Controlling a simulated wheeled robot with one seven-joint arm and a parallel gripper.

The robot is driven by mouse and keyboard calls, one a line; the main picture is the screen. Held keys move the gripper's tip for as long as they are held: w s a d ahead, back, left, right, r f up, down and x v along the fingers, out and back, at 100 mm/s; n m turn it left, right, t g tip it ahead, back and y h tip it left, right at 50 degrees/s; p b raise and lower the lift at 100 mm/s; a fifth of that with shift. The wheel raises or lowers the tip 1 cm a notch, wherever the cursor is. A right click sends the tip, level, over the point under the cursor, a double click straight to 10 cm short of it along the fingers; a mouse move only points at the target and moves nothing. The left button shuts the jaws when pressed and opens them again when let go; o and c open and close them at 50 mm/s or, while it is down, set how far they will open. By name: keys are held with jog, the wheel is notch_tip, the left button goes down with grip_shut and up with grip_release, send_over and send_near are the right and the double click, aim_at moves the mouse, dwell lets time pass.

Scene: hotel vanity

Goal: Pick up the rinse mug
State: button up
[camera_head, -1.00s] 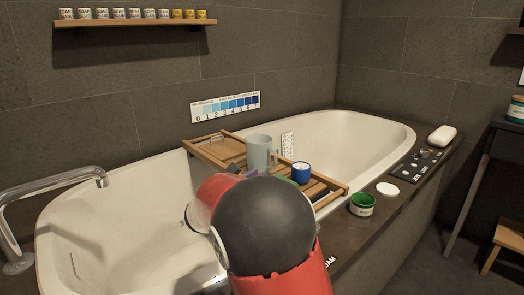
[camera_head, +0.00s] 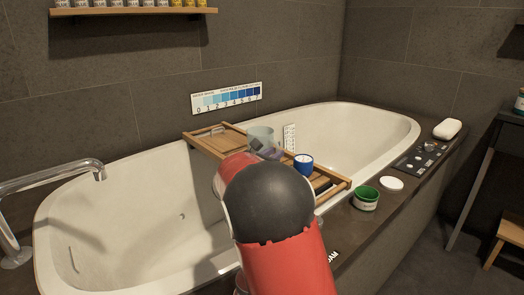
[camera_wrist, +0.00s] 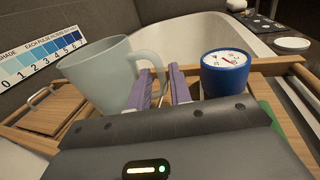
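The rinse mug (camera_head: 260,134), pale grey-green, stands upright on the wooden bath tray (camera_head: 205,142). In the wrist view the mug (camera_wrist: 98,76) is on the left with its handle (camera_wrist: 160,65) toward the right. My gripper (camera_wrist: 162,82) has its two purple fingers apart, with the outer part of the handle between them. The left finger overlaps the handle opening and the right finger is just outside the handle. I cannot tell whether either touches it. In the head view my arm hides most of my gripper (camera_head: 268,151).
A blue cup-like container (camera_wrist: 224,72) stands on the tray close to the right finger; it also shows in the head view (camera_head: 303,164). A green tin (camera_head: 366,198), a white lid (camera_head: 392,183) and a dark panel (camera_head: 419,158) lie along the tub's ledge. A faucet (camera_head: 60,170) is at left.

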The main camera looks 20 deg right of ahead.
grip_shut()
jog(key=shift+r, duration=0.15)
